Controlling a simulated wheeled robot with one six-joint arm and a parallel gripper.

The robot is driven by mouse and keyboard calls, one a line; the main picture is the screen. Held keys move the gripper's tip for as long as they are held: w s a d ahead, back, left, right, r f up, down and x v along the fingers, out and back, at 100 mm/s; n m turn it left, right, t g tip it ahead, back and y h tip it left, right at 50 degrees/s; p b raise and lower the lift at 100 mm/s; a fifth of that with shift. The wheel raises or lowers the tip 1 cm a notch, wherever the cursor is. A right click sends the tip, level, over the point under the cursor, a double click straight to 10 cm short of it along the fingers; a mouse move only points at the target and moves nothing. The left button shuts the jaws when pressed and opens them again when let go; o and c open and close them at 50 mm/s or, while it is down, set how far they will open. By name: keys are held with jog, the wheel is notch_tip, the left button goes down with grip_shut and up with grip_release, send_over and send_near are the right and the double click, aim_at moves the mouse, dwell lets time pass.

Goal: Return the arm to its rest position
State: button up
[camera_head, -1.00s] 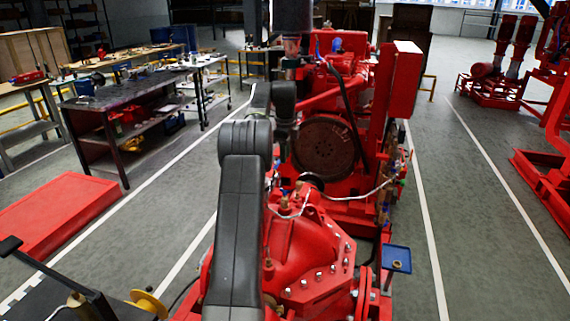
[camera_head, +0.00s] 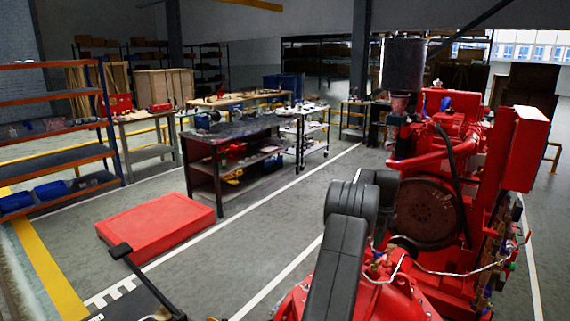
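My dark grey arm (camera_head: 338,260) rises from the bottom of the head view and bends at a joint in front of the red diesel pumpset (camera_head: 425,170). The far part of the arm reaches toward the engine's dark round flywheel housing. My gripper cannot be made out; it is hidden behind the arm links or out of the picture. Whether it touches the pumpset cannot be told.
A low red platform (camera_head: 160,225) lies on the floor at left. A workbench (camera_head: 225,145) with tools stands behind it, and a shelf rack (camera_head: 60,150) with blue bins stands at far left. Grey floor (camera_head: 270,215) with white lines is clear between platform and pumpset.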

notch_tip(320, 180, down, 5)
jog(key=shift+r+p, duration=0.2)
jog(key=shift+p, duration=0.1)
jog(key=shift+r, duration=0.2)
notch_tip(320, 180, up, 13)
jog(key=b, duration=0.2)
notch_tip(320, 180, down, 13)
jog(key=shift+f+p, duration=0.2)
jog(key=shift+p, duration=0.85)
jog(key=n, duration=0.5)
jog(key=shift+n, duration=0.3)
jog(key=n, duration=0.4)
jog(key=shift+n+p, duration=0.35)
jog(key=shift+n, duration=0.05)
jog(key=shift+r, duration=0.1)
